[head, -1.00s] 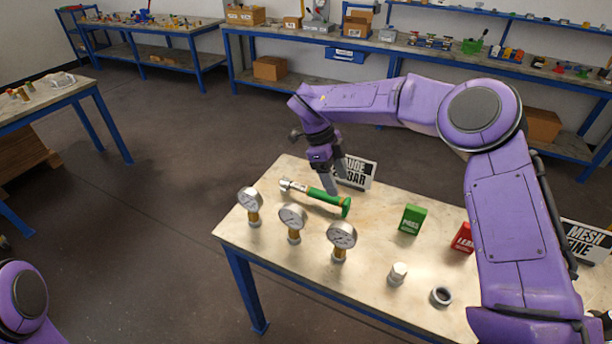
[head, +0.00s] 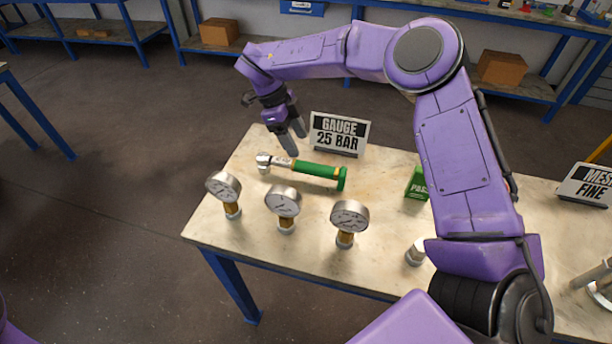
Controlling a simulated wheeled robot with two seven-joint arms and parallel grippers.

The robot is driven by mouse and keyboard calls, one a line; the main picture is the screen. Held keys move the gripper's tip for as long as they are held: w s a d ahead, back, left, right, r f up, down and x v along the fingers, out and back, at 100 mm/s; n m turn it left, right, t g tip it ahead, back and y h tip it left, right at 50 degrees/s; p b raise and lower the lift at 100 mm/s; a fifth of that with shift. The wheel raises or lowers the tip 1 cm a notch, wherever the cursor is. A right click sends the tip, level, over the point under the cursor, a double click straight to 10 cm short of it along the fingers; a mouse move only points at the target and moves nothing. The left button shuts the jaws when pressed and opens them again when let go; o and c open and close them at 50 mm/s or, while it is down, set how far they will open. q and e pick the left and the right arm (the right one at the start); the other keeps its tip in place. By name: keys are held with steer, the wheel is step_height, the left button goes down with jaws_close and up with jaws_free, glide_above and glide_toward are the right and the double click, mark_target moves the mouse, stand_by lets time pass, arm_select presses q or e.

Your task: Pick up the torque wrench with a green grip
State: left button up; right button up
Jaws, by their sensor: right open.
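The torque wrench with a green grip (head: 318,171) lies flat on the table, its silver head to the left and the green handle end to the right. My right gripper (head: 297,143) is open and empty, just above and behind the wrench in the head view, with its fingers pointing down. It looks apart from the wrench. My left gripper is out of view.
Three pressure gauges (head: 284,201) stand upright in front of the wrench. A "GAUGE 25 BAR" sign (head: 338,134) stands behind it. A green "PASS" block (head: 417,184) and a metal fitting (head: 416,252) are to the right on the table (head: 385,215).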

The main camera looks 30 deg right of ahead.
mark_target(306, 164)
steer(key=shift+f, duration=0.7)
steer(key=p+x, duration=0.1)
steer(key=x, duration=0.3)
steer(key=p+x, duration=0.2)
steer(key=x, duration=0.2)
steer(key=shift+s+f, duration=0.35)
steer(key=shift+s+d+f, duration=0.1)
steer(key=shift+d+f, duration=0.05)
steer(key=shift+f, duration=0.2)
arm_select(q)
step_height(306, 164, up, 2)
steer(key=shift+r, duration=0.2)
arm_select(e)
steer(key=c, duration=1.2)
